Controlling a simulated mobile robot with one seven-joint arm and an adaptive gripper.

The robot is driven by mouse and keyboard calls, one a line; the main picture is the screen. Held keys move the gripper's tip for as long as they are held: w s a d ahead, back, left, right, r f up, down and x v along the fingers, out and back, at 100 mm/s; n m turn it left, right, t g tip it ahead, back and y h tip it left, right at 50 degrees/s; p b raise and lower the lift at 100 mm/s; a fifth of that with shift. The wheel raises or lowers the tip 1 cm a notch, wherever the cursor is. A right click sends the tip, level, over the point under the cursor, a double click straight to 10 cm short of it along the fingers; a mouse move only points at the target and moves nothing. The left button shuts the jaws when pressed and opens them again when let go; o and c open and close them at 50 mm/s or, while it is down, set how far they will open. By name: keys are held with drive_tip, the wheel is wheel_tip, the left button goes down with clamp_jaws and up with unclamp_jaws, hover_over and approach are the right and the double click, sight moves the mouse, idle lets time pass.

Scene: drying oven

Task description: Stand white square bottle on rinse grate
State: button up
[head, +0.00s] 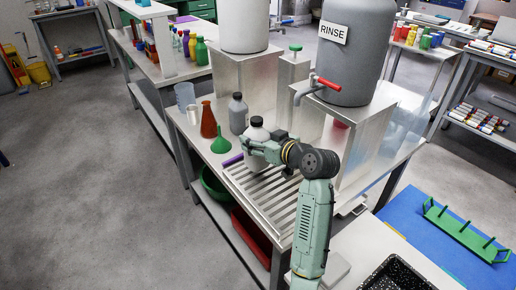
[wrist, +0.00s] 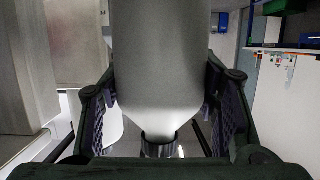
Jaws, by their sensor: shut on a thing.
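The white square bottle (head: 256,133), with a dark cap, is upright in my gripper (head: 256,146) in the head view. It also fills the middle of the wrist view (wrist: 162,70), between both fingers, its neck towards the bottom of the picture. My gripper is shut on the bottle from the side. The rinse grate (head: 282,205) is a slatted metal rack on the bench. The bottle is over its far part. My gripper and wrist partly hide the bottle, and I cannot tell whether its base touches the slats.
The grey RINSE tank (head: 350,65) with a red-handled tap (head: 318,86) stands on a metal stand to the right. A grey bottle (head: 238,113), green funnel (head: 220,141) and brown bottle (head: 208,120) stand beyond the grate. A black speckled tray (head: 392,275) is near front right.

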drive_tip(key=shift+f+b, duration=0.85)
drive_tip(key=shift+f, duration=0.75)
drive_tip(key=shift+f, duration=0.2)
drive_tip(key=o, duration=1.6)
drive_tip(key=shift+s+d+r, duration=0.1)
drive_tip(key=shift+r, duration=0.1)
drive_tip(key=b+v, duration=0.2)
drive_tip(key=v, duration=0.9)
drive_tip(key=shift+s+d+r+b, duration=0.1)
drive_tip(key=shift+s+d+b, duration=0.1)
drive_tip(key=shift+s+b, duration=0.1)
